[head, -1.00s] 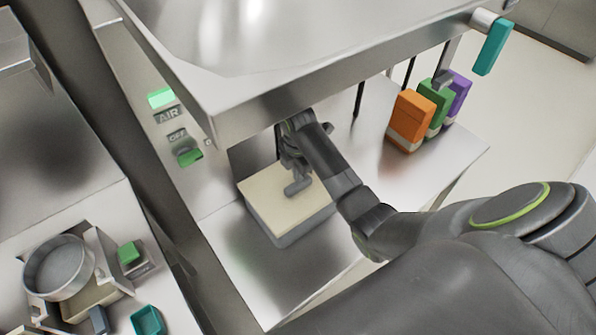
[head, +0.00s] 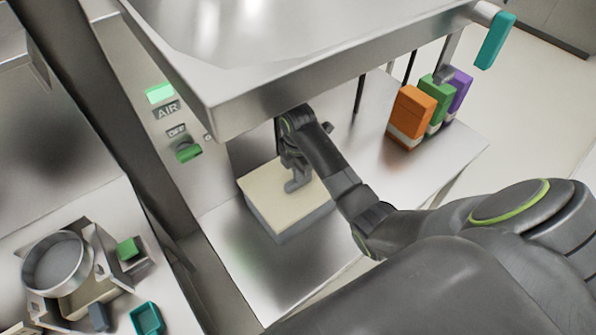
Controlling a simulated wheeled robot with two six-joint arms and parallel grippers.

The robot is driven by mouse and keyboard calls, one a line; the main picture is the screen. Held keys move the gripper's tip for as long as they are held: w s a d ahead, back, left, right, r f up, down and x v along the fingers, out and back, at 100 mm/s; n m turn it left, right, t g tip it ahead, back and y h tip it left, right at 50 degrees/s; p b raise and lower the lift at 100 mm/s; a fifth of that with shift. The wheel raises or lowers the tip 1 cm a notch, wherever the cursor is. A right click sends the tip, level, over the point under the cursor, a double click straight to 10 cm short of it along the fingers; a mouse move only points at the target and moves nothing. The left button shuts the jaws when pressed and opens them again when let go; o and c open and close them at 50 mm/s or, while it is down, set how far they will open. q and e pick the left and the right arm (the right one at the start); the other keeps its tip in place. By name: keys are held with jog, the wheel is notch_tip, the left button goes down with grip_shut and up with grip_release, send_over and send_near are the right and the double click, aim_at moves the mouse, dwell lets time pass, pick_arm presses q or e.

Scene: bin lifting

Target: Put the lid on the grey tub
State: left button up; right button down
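A grey tub (head: 290,230) stands on the steel shelf below the overhanging metal hood. A flat cream lid (head: 274,205) lies over its top, lined up with the tub's edges. I cannot tell whether it is pressed fully down. My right gripper (head: 293,187) points down at the back right part of the lid, touching it or just above it. Its fingers are small and partly overlapped, so I cannot tell whether they are open or shut. My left gripper is not in view.
The hood's metal edge (head: 290,115) hangs close above my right forearm. Orange (head: 411,112), green (head: 436,98) and purple (head: 459,88) boxes stand at the shelf's right. A metal ring fixture (head: 58,265) sits at lower left. The shelf is bare in front of the tub.

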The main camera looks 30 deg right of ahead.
jog(key=shift+r+p, duration=1.05)
jog(key=shift+r, duration=2.35)
